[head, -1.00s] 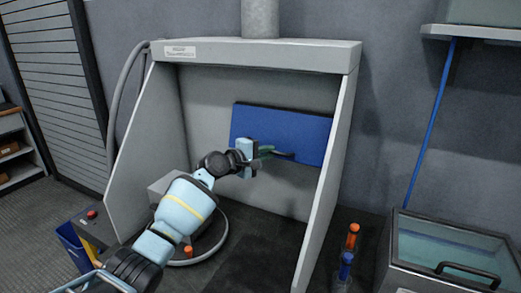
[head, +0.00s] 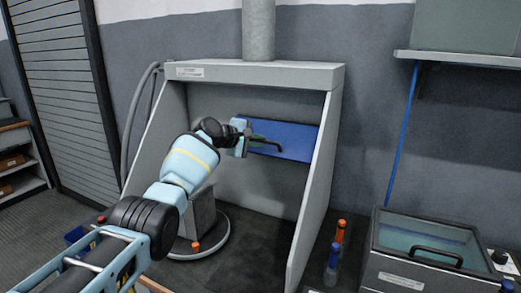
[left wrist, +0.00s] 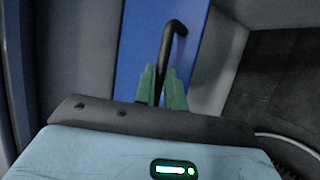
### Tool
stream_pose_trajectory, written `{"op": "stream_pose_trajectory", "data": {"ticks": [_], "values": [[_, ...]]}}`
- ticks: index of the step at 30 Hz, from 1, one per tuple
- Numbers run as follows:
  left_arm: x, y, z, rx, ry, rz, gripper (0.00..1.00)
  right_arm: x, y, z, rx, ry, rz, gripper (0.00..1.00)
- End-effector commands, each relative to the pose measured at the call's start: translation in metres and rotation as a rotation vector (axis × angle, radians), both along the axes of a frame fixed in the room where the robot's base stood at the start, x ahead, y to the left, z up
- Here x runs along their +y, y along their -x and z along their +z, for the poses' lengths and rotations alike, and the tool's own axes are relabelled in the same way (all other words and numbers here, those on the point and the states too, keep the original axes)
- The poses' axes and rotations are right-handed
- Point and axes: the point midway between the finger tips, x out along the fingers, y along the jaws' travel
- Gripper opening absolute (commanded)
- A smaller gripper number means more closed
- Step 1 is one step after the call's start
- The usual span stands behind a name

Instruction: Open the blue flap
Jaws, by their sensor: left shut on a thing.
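The blue flap (head: 288,137) is on the back wall inside the grey hood. It also fills the upper middle of the left wrist view (left wrist: 140,45). A black bar handle (head: 266,143) stands out from its face. My left gripper (head: 251,140) is at the flap, with its green fingers shut on the handle. In the left wrist view the fingers (left wrist: 162,88) close around the handle (left wrist: 174,34) from both sides. The gripper covers the flap's left part in the head view. How far the flap stands open I cannot tell. My right gripper is out of view.
The hood's side panels (head: 313,190) flank my left arm, and its top (head: 260,73) is above. A round grey device (head: 200,225) stands below the arm. Orange- and blue-topped items (head: 338,235) and a lidded tank (head: 425,250) are at the right.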

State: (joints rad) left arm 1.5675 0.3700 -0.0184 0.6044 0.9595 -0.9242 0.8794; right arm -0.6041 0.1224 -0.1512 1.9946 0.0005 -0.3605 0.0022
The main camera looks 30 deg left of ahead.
Motion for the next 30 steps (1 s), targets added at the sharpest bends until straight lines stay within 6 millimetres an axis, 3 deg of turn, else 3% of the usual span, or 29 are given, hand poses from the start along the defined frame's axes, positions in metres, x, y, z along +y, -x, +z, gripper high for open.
{"op": "stream_pose_trajectory", "data": {"ticks": [1, 3, 22, 23, 27, 30], "values": [[0.0007, -0.0022, 0.0155, -0.024, 0.004, 0.006, 0.0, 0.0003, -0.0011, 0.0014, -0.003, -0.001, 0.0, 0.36], [0.0012, -0.0027, 0.0188, -0.024, 0.004, 0.006, 0.0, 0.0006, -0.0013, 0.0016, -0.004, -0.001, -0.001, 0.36], [0.0018, -0.0042, 0.0213, -0.019, 0.003, 0.006, 0.0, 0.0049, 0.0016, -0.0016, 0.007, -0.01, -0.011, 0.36], [0.0018, -0.0041, 0.0212, -0.019, 0.003, 0.006, 0.14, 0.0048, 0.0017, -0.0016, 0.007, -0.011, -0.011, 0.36], [0.0016, -0.0038, 0.0195, -0.016, 0.002, 0.004, 0.32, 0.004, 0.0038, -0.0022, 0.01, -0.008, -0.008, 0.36], [0.0018, -0.0037, 0.0186, -0.014, 0.001, 0.004, 0.33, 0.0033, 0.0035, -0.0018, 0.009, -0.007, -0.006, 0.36]]}}
